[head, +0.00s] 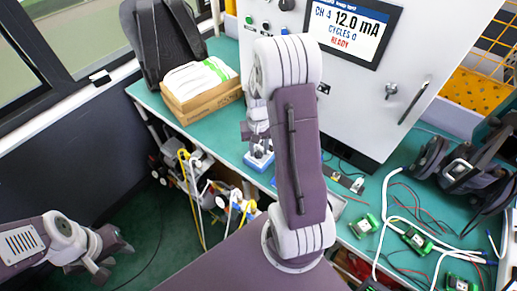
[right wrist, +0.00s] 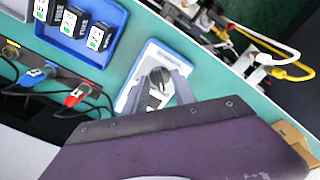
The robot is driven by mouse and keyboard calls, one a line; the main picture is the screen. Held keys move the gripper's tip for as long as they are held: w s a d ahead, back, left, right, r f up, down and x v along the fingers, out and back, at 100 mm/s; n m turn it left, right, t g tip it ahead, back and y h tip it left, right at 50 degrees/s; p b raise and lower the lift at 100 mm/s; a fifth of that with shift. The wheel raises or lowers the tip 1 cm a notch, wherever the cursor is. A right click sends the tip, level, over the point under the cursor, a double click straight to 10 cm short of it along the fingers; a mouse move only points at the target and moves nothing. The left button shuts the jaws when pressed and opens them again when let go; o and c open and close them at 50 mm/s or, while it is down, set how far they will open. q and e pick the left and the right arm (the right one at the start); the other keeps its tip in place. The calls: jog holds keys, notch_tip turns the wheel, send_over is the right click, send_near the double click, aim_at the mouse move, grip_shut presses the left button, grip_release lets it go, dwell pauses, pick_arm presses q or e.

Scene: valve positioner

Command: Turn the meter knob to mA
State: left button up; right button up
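The meter (right wrist: 151,58), a white panel with blue edges, lies on the green bench in the right wrist view. It shows partly beside my right arm in the head view (head: 258,160). A dark and silver knob (right wrist: 158,88) shows on its face; its pointer setting is too small to read. My right gripper (right wrist: 160,80) is over the meter, its grey fingers apart on either side of the knob; I cannot tell whether they touch it. My arm mostly hides this gripper in the head view. My left gripper (head: 112,258) is open and empty at lower left, away from the bench.
A grey cabinet (head: 440,50) carries a screen (head: 347,25) reading "CH 4 12.0 mA, CYCLES 0, READY". A blue tray (right wrist: 118,25) holds black modules near the meter. Blue (right wrist: 33,76) and red (right wrist: 76,94) clips lie nearby. A cardboard box (head: 205,101) and backpack stand at left.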

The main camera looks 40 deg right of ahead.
grip_shut()
jog(key=shift+r, duration=0.1)
jog(key=m+p, duration=0.2)
jog(key=m, duration=0.1)
jog(key=shift+r, duration=0.1)
jog(key=m+p, duration=0.2)
jog(key=m, duration=0.3)
jog(key=shift+w+m, duration=0.1)
jog(key=shift+m, duration=0.2)
dwell(0.4)
grip_release()
